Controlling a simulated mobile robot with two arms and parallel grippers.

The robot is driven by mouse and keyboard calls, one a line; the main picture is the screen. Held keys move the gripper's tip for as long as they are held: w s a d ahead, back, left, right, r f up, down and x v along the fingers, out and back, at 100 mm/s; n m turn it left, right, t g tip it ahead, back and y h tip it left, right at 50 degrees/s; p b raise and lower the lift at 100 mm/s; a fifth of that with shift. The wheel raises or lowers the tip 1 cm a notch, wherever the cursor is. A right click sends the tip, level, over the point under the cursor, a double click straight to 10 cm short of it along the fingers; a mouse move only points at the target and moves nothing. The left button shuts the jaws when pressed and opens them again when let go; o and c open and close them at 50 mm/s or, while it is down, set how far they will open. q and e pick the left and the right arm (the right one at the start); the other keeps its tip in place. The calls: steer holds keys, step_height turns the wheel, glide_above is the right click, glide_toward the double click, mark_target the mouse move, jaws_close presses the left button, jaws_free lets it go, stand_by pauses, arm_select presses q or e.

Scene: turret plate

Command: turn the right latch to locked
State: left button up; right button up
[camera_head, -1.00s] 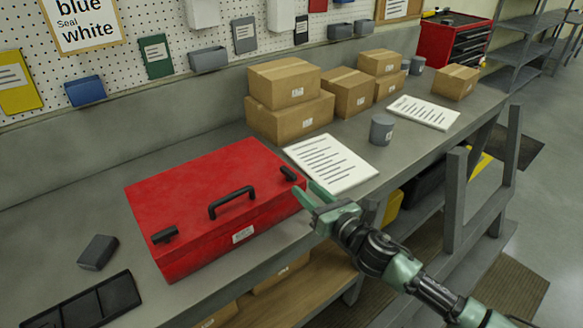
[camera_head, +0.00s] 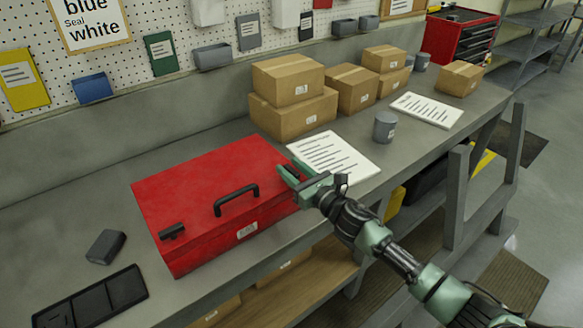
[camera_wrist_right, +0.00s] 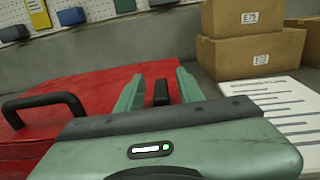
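The red case (camera_head: 205,185) lies closed on the bench, with a black handle (camera_head: 236,190) near its front edge. The left latch (camera_head: 171,231) is a dark bar near the case's front left corner. My right gripper (camera_head: 287,172) is at the case's right end, over the right latch. In the right wrist view the black right latch (camera_wrist_right: 161,92) stands between the two green fingers, with a gap on each side. The fingers are open. In the head view the gripper mostly hides this latch. My left gripper is not in view.
A printed sheet (camera_head: 335,158) lies right of the case, close to my right gripper. A grey cup (camera_head: 384,127) and cardboard boxes (camera_head: 292,115) stand farther back. A small grey block (camera_head: 106,246) and a black tray (camera_head: 92,302) lie to the left.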

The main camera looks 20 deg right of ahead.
jaws_close()
steer(key=shift+f+m+h, duration=0.1)
steer(key=shift+m+h, duration=0.2)
steer(key=shift+h, duration=0.2)
steer(key=m+h, duration=0.2)
steer(key=h, duration=0.1)
steer(key=m+t+h+b, duration=0.1)
steer(key=m+h, duration=0.1)
steer(key=h, duration=0.1)
steer(key=shift+a, duration=0.1)
steer(key=m+g+h+b, duration=0.1)
steer(key=m+h, duration=0.2)
steer(key=h, duration=0.1)
steer(key=m+g+h+b, duration=0.1)
steer(key=m+h, duration=0.1)
steer(key=h, duration=0.2)
steer(key=shift+m+g, duration=0.3)
steer(key=shift+m, duration=0.1)
steer(key=shift+h, duration=0.5)
jaws_free()
